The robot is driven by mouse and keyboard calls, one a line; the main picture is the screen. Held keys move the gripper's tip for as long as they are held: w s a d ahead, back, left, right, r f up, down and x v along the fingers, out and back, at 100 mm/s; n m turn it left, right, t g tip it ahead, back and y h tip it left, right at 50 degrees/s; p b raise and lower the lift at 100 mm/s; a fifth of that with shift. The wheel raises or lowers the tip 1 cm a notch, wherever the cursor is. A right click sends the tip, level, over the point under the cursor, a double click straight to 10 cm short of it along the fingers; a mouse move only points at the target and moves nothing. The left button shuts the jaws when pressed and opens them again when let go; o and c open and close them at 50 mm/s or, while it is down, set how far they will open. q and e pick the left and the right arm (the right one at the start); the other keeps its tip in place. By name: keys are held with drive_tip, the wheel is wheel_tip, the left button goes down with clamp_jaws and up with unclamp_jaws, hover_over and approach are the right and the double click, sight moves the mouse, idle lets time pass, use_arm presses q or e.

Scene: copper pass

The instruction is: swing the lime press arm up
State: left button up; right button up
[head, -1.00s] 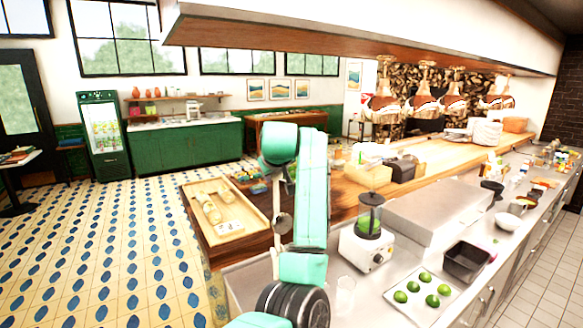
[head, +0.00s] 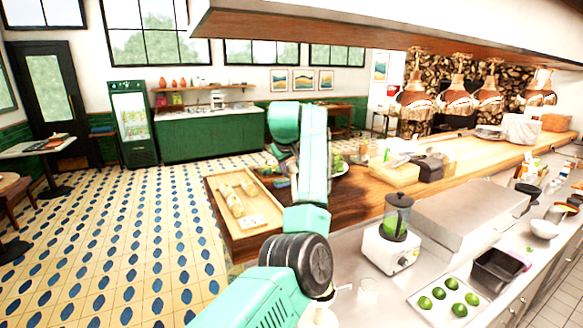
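My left arm rises from the bottom middle of the head view. Its far end, with the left gripper (head: 285,160), is mostly behind my own teal links, and I cannot make out the fingers. I cannot clearly identify a lime press or its arm. A pale object (head: 318,318) is cut off by the bottom edge beside my arm, and I cannot tell what it is. Several green limes (head: 442,292) lie on a white tray (head: 428,309) on the steel counter to the right. My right gripper is not in view.
A white blender (head: 392,246) with green contents stands right of my arm, and a clear glass (head: 368,291) stands in front of it. A black bin (head: 497,268) is farther right. A wooden tray (head: 262,228) with wrapped items lies left of my arm. Copper lamps (head: 456,97) hang above the pass.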

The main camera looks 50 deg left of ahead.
use_arm(q)
drive_tip(key=o, duration=0.4)
drive_tip(key=shift+d+f, duration=0.15)
drive_tip(key=shift+f, duration=0.25)
drive_tip(key=shift+w, duration=0.15)
drive_tip(key=shift+r, duration=0.1)
drive_tip(key=shift+r, duration=0.1)
drive_tip(key=shift+s+r+b, duration=0.25)
drive_tip(key=shift+b, duration=0.05)
drive_tip(key=b+v, duration=0.4)
drive_tip(key=v, duration=0.9)
drive_tip(key=shift+s+d+r, duration=0.15)
drive_tip(key=shift+d+r, duration=0.05)
drive_tip(key=shift+r, duration=0.05)
